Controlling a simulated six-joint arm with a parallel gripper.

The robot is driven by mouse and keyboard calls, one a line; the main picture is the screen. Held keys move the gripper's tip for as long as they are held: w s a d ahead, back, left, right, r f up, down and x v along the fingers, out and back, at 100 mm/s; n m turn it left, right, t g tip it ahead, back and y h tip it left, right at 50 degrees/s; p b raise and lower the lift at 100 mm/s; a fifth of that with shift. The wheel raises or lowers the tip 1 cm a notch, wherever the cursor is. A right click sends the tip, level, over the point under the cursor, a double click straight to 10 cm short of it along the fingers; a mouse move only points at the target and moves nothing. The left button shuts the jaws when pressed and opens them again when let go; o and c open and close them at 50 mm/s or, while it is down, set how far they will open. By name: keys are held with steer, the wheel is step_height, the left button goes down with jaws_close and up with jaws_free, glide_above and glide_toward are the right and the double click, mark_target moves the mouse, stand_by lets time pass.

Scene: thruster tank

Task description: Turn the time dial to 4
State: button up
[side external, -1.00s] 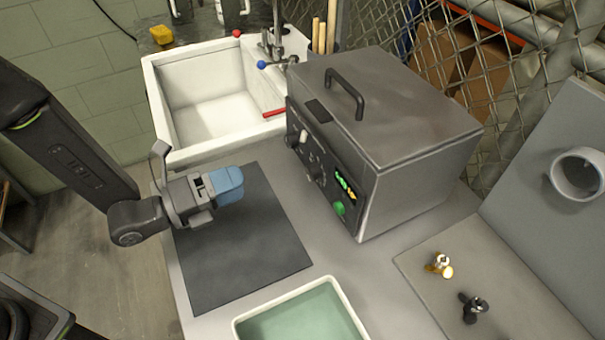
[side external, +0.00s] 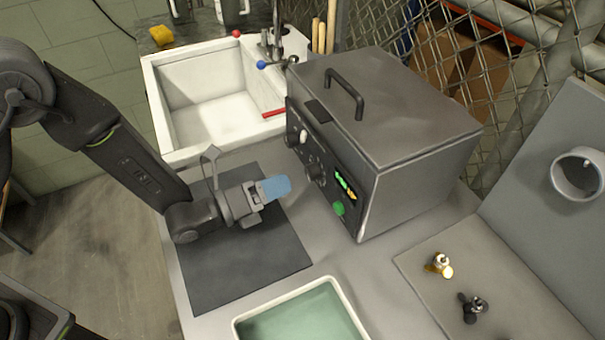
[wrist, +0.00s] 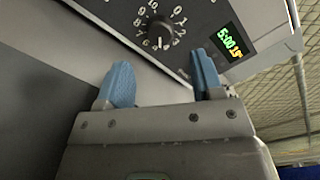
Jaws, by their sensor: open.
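The time dial (wrist: 160,32) is a dark round knob ringed with white numbers, on the front panel of the grey tank. Its light mark points down in the wrist view, near where 5 falls; the exact number is hard to read. The display (wrist: 231,43) beside it reads 5:00 in green, with smaller orange digits. My gripper (wrist: 162,82) has its blue fingers apart and empty, with the dial beyond the gap and no visible contact. In the side view, my gripper (side external: 277,187) points at the panel of the tank (side external: 400,130), short of the knobs.
Another pale knob (side external: 303,137) and a green button (side external: 339,208) are on the same panel. A dark mat (side external: 270,262) lies below my gripper. A white sink (side external: 165,120) stands behind, and a tray of greenish liquid (side external: 305,315) is in front.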

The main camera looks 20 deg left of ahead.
mark_target(308, 174)
steer(key=x, duration=0.6)
steer(key=c, duration=0.9)
